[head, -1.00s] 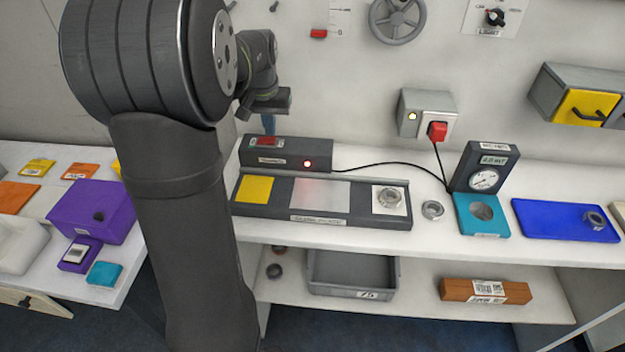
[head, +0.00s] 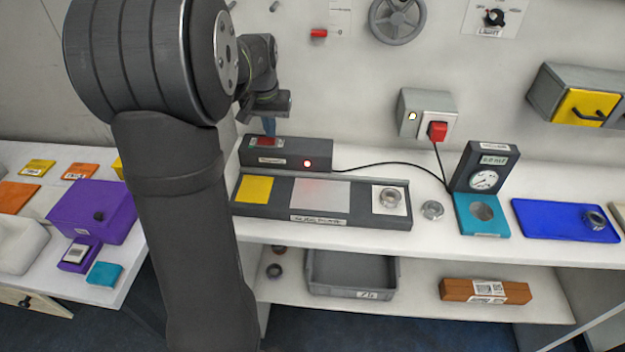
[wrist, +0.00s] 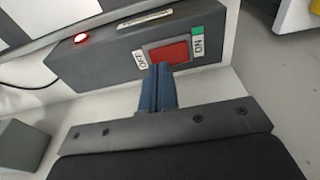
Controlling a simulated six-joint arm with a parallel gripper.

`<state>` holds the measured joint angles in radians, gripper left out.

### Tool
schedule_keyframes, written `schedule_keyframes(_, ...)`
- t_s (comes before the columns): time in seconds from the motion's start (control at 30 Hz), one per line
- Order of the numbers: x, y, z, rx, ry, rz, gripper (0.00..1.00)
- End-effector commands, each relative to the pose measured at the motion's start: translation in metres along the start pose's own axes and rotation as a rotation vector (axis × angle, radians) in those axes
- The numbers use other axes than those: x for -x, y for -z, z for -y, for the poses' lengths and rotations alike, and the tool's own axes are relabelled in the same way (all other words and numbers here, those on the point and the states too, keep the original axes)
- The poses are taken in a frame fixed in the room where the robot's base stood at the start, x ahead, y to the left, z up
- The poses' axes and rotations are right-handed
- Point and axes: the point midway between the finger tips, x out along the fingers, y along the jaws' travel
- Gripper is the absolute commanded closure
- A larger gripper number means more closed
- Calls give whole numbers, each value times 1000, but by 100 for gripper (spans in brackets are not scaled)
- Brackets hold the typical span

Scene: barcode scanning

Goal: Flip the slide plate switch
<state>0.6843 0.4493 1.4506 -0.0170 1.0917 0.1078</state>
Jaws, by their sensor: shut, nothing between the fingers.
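The slide plate switch is a red rocker (wrist: 168,53) set in a dark grey box, with an OFF label (wrist: 141,60) at its left and a green ON label (wrist: 197,46) at its right in the wrist view. In the head view the switch (head: 265,142) is on top of the box. My gripper (wrist: 161,68) is shut and empty, its blue fingertips at the rocker's lower edge, nearer the OFF side. I cannot tell whether they touch. A red lamp (wrist: 81,38) is lit on the box; it also shows in the head view (head: 307,163).
The slide plate (head: 320,215) lies before the box, with a yellow square (head: 256,189) and a nut (head: 389,197). A black cable (head: 385,163) runs from the box. A gauge stand (head: 484,172) and blue tray (head: 553,225) stand to the right.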

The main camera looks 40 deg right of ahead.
Motion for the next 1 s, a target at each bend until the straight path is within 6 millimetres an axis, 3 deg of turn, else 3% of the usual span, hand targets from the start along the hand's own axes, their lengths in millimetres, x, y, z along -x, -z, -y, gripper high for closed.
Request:
schedule_keyframes(0.67, -9, -2, 0, 0, 0, 1, 100)
schedule_keyframes(1.0, 14, 2, 0, 0, 0, -1, 100)
